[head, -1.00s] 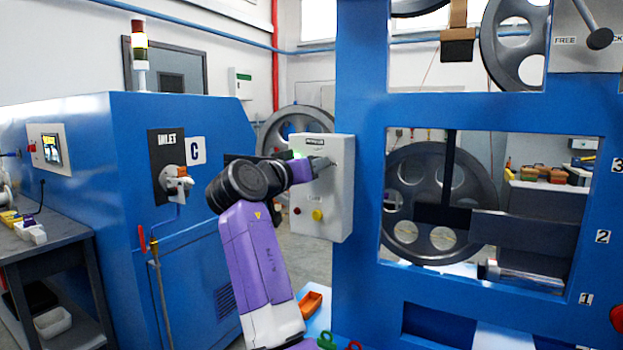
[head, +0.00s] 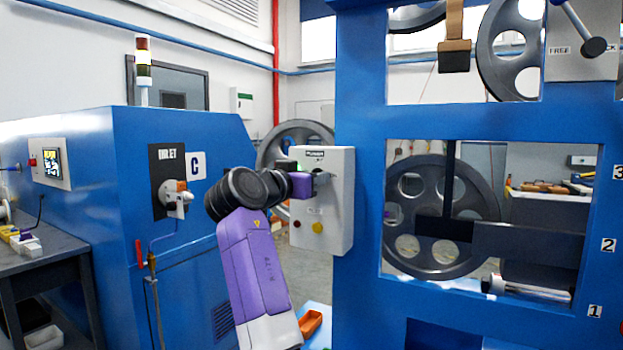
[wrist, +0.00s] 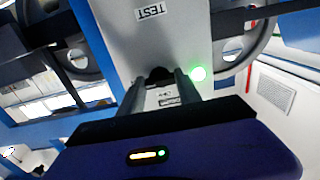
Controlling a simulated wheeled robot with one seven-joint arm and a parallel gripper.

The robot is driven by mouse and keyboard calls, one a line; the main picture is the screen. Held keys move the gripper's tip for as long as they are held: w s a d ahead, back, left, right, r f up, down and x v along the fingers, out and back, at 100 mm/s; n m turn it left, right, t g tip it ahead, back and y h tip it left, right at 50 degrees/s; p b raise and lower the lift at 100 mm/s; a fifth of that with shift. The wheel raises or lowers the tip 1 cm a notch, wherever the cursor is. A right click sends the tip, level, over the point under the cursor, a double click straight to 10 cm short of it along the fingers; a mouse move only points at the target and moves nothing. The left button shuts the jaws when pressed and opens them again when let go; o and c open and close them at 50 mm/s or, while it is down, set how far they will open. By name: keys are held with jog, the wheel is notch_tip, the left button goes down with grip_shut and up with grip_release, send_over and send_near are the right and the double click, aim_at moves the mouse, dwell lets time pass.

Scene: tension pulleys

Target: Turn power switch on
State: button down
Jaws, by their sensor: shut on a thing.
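The grey-white control box (head: 341,205) hangs on the left side of the blue frame, with a label at its top. My gripper (head: 320,178) is at the upper part of its front face. In the wrist view, my gripper (wrist: 162,85) has its two fingers close together around the dark power switch knob (wrist: 158,74). The fingers hide most of the knob, so its exact angle cannot be told. A round green light (wrist: 199,73) glows beside the fingers. The "TEST" label (wrist: 152,13) appears upside down there.
The blue frame (head: 362,110) stands close to the right of my arm. A blue cabinet (head: 125,150) with a valve inlet stands at left.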

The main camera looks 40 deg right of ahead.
jog(key=c, duration=0.8)
grip_release()
jog(key=shift+c, duration=0.2)
jog(key=shift+a, duration=0.1)
jog(key=v, duration=0.7)
jog(key=shift+s+a, duration=0.15)
jog(key=shift+a, duration=0.2)
